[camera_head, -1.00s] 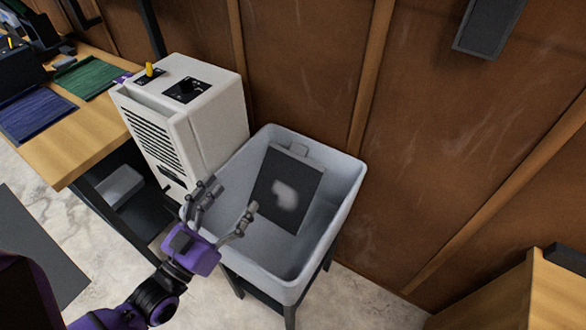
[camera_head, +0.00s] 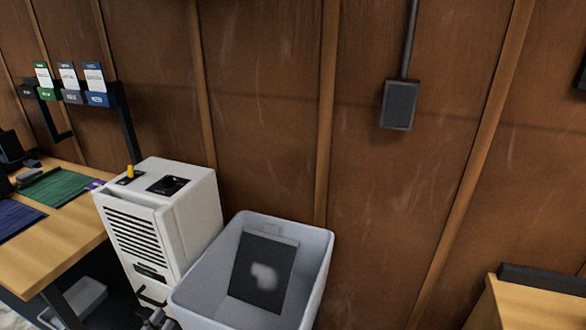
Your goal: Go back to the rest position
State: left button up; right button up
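Only a small grey part of my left gripper (camera_head: 155,319) shows at the bottom edge, between the white machine and the grey tub; most of it is cut off, so I cannot tell whether it is open or shut. My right gripper is not in view. The white boxy machine (camera_head: 190,222), with a slatted front and a yellow knob on top, stands left of the tub. The light grey tub (camera_head: 318,262) holds a dark flat panel (camera_head: 250,257) with a pale smudge, leaning inside it.
A wooden bench (camera_head: 62,248) with blue and green cloths (camera_head: 58,187) is at the left. A rack with several cards (camera_head: 95,88) hangs above it. A grey box (camera_head: 399,105) is on the wood wall. A wooden cabinet (camera_head: 520,305) is at lower right.

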pick_arm(q)
jog(key=s+d+f+g+y+p, duration=0.1)
jog(key=s+f+g+y+p, duration=0.4)
jog(key=f, duration=1)
jog(key=s+f+n+g, duration=0.2)
jog(key=s, duration=0.6)
jog(key=s+f+n+g+y, duration=0.1)
jog(key=s+f+g, duration=0.2)
jog(key=s, duration=0.5)
jog(key=shift+s+d+n+p, duration=0.3)
jog(key=shift+d+n, duration=0.05)
jog(key=shift+n, duration=0.05)
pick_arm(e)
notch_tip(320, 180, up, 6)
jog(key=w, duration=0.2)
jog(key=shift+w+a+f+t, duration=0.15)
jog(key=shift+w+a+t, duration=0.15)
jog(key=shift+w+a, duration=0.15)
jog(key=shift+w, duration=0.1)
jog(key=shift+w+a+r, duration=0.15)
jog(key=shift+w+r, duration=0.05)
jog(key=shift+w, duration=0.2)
